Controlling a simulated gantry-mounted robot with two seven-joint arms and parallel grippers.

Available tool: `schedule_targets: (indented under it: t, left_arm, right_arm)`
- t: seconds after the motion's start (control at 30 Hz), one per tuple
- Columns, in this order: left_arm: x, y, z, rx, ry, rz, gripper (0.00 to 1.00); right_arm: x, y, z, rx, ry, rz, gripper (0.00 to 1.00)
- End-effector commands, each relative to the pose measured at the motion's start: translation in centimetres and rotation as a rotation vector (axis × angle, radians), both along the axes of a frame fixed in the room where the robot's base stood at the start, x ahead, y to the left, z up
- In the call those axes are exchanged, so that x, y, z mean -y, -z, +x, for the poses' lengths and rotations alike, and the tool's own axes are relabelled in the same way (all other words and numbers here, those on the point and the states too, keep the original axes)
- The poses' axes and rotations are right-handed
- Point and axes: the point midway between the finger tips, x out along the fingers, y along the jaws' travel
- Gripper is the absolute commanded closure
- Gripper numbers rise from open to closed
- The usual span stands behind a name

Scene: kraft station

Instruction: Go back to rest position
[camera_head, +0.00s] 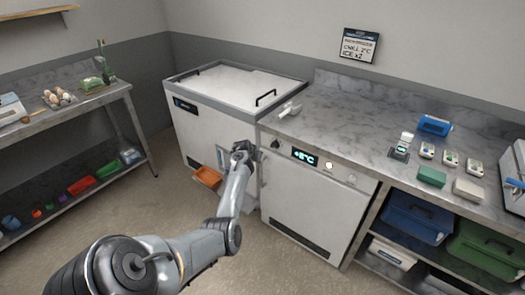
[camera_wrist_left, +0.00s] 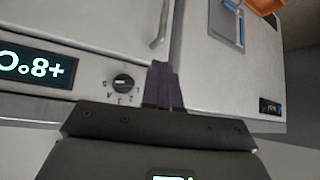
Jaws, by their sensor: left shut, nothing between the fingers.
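My left gripper (camera_head: 259,154) is at the end of the arm reaching in from the bottom of the head view. It is in front of the seam between the white chest freezer (camera_head: 212,125) and the under-counter fridge (camera_head: 310,205). In the left wrist view, which is turned upside down, its dark fingers (camera_wrist_left: 164,84) are together with nothing between them. They appear beside the control knob (camera_wrist_left: 123,83) and near the end of the door handle (camera_wrist_left: 162,25). I cannot tell whether they touch the front. My right gripper is not in view.
An orange bin (camera_head: 207,176) is at the freezer's front, left of my arm. A white scoop (camera_head: 290,110) lies on the marble counter (camera_head: 335,115). Blue (camera_head: 415,217) and green (camera_head: 489,247) crates sit under the counter. A side table (camera_head: 75,107) stands left; open floor (camera_head: 125,205) lies between.

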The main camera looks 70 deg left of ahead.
Motion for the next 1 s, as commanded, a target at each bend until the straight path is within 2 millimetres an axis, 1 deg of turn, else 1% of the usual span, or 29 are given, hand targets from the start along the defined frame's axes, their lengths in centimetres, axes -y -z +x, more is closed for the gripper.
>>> schedule_targets:
  t: [0.07,0.17,0.27,0.37,0.4,0.43,0.5,0.57,0.67,0.7,0.77,0.8,0.87,0.9,0.97,1.0]
  left_arm:
    - [0.2,-0.2,-0.2,-0.001,-0.001,0.0,1.0]
    - [0.2,0.1,-0.6,-0.009,-0.001,0.0,1.0]
    - [0.4,1.5,-1.9,-0.045,0.0,-0.003,1.0]
    - [1.2,4.7,-4.1,-0.117,0.014,-0.01,1.0]
    - [2.0,6.4,-5.2,-0.164,0.033,-0.011,1.0]
    - [2.6,7.6,-6.0,-0.205,0.051,-0.003,1.0]
    - [4.1,9.5,-7.7,-0.301,0.11,0.038,1.0]
    - [5.9,10.7,-8.6,-0.38,0.184,0.089,1.0]
    - [11.0,12.3,-9.0,-0.497,0.343,0.158,1.0]
    - [13.7,13.0,-9.1,-0.534,0.413,0.175,1.0]
    - [18.3,13.9,-9.0,-0.574,0.517,0.189,1.0]
    - [21.4,14.4,-9.1,-0.59,0.576,0.19,1.0]
    - [25.9,14.9,-9.3,-0.605,0.658,0.185,1.0]
    - [29.0,15.1,-9.5,-0.608,0.71,0.176,1.0]
    - [33.5,15.2,-10.0,-0.608,0.782,0.16,1.0]
    - [36.5,15.1,-10.4,-0.604,0.827,0.144,1.0]
  right_arm:
    - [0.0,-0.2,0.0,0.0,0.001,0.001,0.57]
    - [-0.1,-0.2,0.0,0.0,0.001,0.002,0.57]
    - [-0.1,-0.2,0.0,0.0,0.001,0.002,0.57]
    - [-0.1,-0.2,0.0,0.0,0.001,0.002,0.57]
    - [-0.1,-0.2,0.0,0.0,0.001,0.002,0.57]
    - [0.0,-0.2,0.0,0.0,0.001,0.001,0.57]
    - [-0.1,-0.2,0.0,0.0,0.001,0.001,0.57]
    - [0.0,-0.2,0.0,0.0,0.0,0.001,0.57]
    - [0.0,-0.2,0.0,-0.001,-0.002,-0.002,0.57]
    - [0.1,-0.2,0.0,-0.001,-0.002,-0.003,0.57]
    - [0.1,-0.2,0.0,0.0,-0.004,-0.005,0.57]
    - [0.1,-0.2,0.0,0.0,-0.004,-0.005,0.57]
    - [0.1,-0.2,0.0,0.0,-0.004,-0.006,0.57]
    - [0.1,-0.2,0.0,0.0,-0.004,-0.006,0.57]
    - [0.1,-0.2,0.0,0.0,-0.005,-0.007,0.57]
    - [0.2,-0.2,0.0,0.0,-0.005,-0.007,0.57]
